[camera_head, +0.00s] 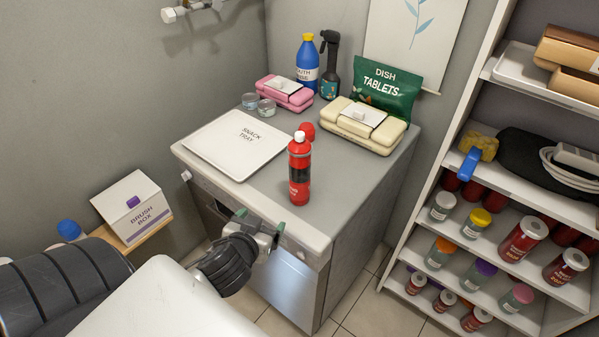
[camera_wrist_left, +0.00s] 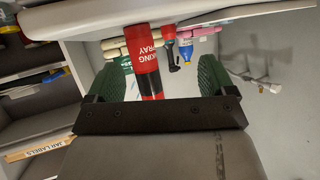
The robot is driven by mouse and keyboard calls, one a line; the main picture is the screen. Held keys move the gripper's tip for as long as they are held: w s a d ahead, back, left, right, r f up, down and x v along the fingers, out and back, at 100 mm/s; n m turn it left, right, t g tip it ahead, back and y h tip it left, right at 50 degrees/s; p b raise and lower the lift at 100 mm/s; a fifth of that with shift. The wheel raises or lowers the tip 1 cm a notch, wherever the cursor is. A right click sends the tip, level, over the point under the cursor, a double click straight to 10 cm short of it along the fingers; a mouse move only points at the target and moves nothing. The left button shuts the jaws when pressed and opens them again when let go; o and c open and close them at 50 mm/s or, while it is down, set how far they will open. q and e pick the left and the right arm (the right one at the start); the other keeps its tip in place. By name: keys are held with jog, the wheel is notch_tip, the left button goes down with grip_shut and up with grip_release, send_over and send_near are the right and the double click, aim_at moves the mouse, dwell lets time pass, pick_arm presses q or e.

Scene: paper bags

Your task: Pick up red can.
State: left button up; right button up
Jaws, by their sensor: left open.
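A red can (camera_head: 299,172) with a white cap and a dark band stands upright on the countertop (camera_head: 335,190), near its front edge. It also shows in the left wrist view (camera_wrist_left: 143,62), upside down, with white "...KING SPRAY" lettering. My left gripper (camera_head: 260,224) is open and empty just off the counter's front edge, below and in front of the can. In the left wrist view its two green-padded fingers (camera_wrist_left: 158,82) appear on either side of the can, which stands beyond them. My right gripper is not in view.
A snack tray (camera_head: 225,152) lies left of the can. A small red object (camera_head: 307,131) is right behind it. A shelf (camera_head: 490,180) with jars and red cans is at right.

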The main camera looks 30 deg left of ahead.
aim_at(293, 164)
pick_arm(q)
jog(key=w+r+t+h, duration=0.1)
jog(key=w+r+t, duration=0.1)
jog(key=w, duration=0.1)
jog(key=w+r+m+t+h+p, duration=0.1)
jog(key=w+r+h, duration=0.1)
jog(key=w+r, duration=0.1)
jog(key=w+r+m+t+h, duration=0.1)
jog(key=w+r+t, duration=0.1)
jog(key=w, duration=0.2)
jog(key=shift+a+r+t, duration=0.3)
jog(key=shift+a+r, duration=0.1)
jog(key=w, duration=0.1)
jog(key=w+p, duration=0.1)
jog(key=w, duration=0.1)
jog(key=w+p, duration=0.1)
jog(key=w, duration=0.1)
jog(key=shift+d, duration=0.4)
jog(key=shift+w, duration=0.2)
jog(key=shift+s, duration=0.1)
jog(key=shift+c, duration=0.5)
jog(key=c, duration=0.9)
jog(key=shift+c, duration=0.9)
jog(key=shift+r, duration=0.15)
